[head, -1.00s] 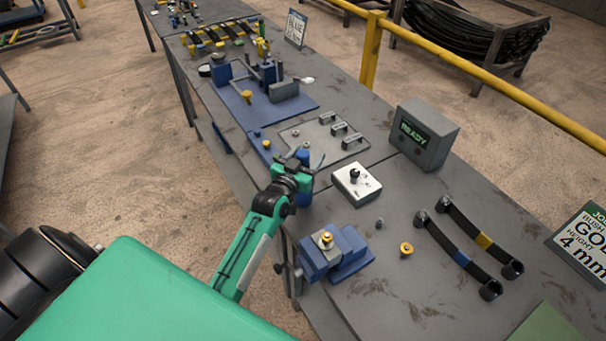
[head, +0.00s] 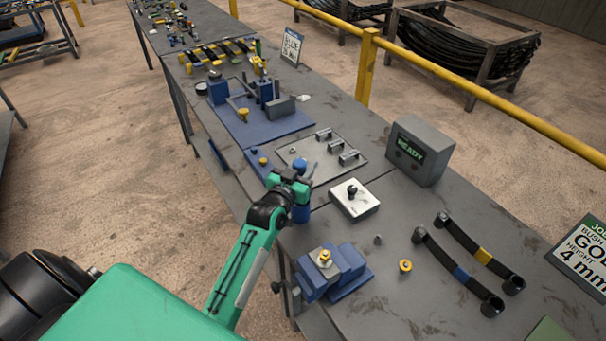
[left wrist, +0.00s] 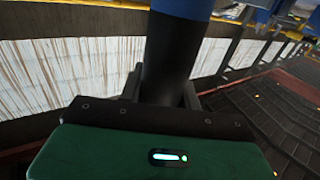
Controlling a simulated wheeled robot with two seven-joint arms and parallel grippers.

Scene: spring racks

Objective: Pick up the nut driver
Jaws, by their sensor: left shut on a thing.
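My left gripper (head: 293,184) is at the near edge of the bench, left of the white box with a black knob (head: 354,199). It is shut on the nut driver, whose dark round body (left wrist: 172,62) with a blue part (left wrist: 183,6) stands between the fingers in the left wrist view. In the head view a blue cylinder (head: 301,213) shows just below the gripper; I cannot tell whether it is the driver or its holder. The gripper hides much of the tool. My right gripper is not in view.
A blue vise (head: 335,277) with a gold bush stands close in front. A gold ring (head: 405,266), two dark strips (head: 468,259) and a grey READY box (head: 420,150) lie to the right. A blue fixture (head: 258,122) and a grey plate (head: 322,153) are behind.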

